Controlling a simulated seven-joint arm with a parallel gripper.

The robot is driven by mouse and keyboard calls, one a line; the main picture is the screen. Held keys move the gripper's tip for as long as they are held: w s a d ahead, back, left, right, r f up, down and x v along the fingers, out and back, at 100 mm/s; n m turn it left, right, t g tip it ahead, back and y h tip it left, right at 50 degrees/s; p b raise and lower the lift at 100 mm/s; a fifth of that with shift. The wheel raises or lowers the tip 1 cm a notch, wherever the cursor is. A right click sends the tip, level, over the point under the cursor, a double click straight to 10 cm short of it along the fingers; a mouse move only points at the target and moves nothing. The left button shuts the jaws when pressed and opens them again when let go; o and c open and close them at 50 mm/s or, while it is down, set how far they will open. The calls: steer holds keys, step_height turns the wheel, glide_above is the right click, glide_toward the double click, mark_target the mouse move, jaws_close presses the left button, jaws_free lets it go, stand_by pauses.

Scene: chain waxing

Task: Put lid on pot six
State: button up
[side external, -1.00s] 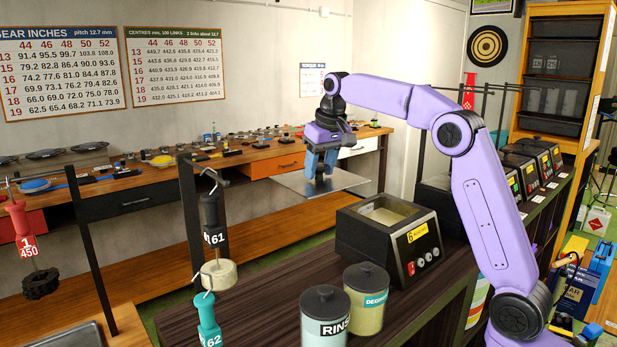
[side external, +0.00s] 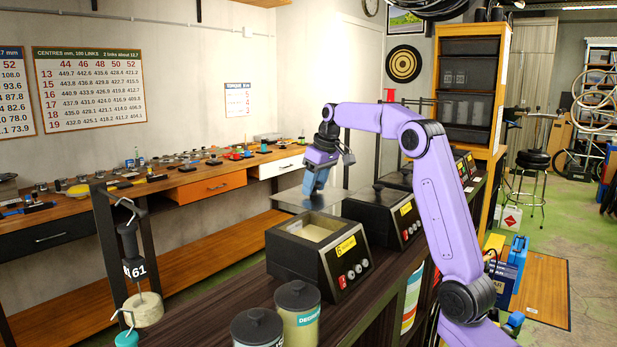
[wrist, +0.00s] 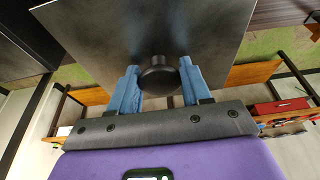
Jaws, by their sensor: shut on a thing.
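Pot six (side external: 298,262) is a dark square box with a yellow "6" label and a red button on its front. Its top is open and shows pale contents. The lid (wrist: 150,28) is a flat grey metal plate with a round black knob (wrist: 158,78). My gripper (side external: 312,190) points down, its blue fingers shut on the knob, as the wrist view shows (wrist: 158,72). In the side view the lid (side external: 287,200) looks level and appears held behind pot six, apart from its opening. Its exact height is hard to tell.
A similar pot (side external: 375,212) with its dark lid on stands just right of pot six, with more pots beyond. Two lidded jars (side external: 298,322) stand in front. A hanging tool marked 161 (side external: 130,255) is at the left. A long bench (side external: 190,190) runs behind.

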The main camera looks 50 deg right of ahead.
step_height(320, 180, down, 9)
steer(key=shift+r, duration=0.15)
stand_by(0.9)
stand_by(0.5)
steer(key=o, duration=1.3)
steer(key=shift+c, duration=0.2)
